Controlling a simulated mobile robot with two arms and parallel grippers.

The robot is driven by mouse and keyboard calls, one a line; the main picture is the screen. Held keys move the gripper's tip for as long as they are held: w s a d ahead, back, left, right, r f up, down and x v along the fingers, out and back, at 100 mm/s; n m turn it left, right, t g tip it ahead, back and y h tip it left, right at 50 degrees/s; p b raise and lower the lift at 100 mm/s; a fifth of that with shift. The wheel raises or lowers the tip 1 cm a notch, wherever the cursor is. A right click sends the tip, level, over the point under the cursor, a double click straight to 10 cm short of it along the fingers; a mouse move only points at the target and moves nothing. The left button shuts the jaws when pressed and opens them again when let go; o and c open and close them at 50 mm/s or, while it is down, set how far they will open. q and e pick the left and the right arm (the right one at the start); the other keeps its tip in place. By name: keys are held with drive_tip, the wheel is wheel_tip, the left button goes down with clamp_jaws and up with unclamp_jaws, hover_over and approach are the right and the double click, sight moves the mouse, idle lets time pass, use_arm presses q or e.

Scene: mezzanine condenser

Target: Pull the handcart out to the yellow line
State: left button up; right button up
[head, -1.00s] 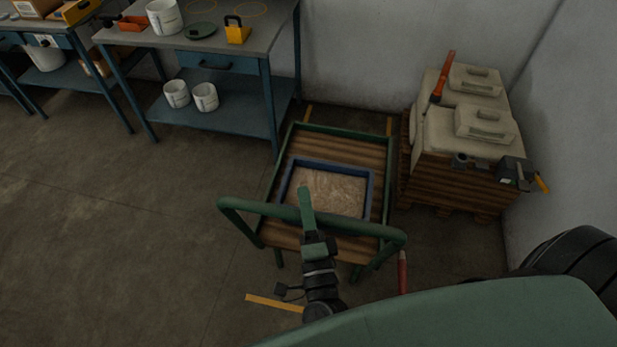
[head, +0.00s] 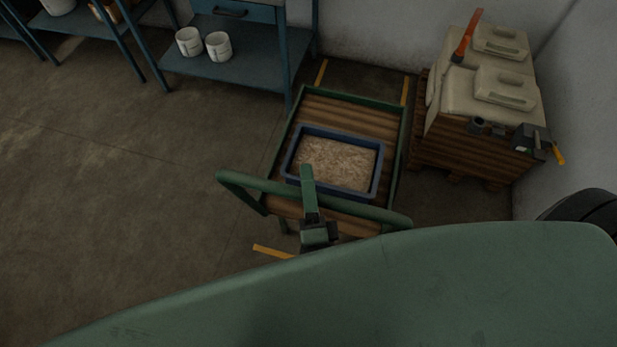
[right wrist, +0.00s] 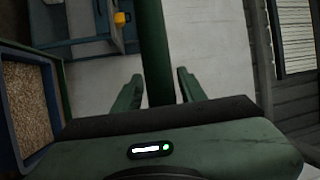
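The handcart (head: 281,152) has a wooden deck, green frame and green push handle (head: 240,185). It stands in front of the back wall. My right gripper (head: 308,182) is across the handle bar. A yellow floor line (head: 272,251) lies just this side of the cart, partly hidden by my green body. My left gripper is not in view.
A blue tray (head: 289,165) of wood shavings rides on the deck. A pallet (head: 460,149) with pale sacks stands close to the cart's right. The floor at left is clear.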

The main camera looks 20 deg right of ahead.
idle(0.3)
drive_tip(key=b+v, duration=0.2)
drive_tip(key=v, duration=0.5)
drive_tip(key=shift+s, duration=0.35)
drive_tip(key=shift+a, duration=0.1)
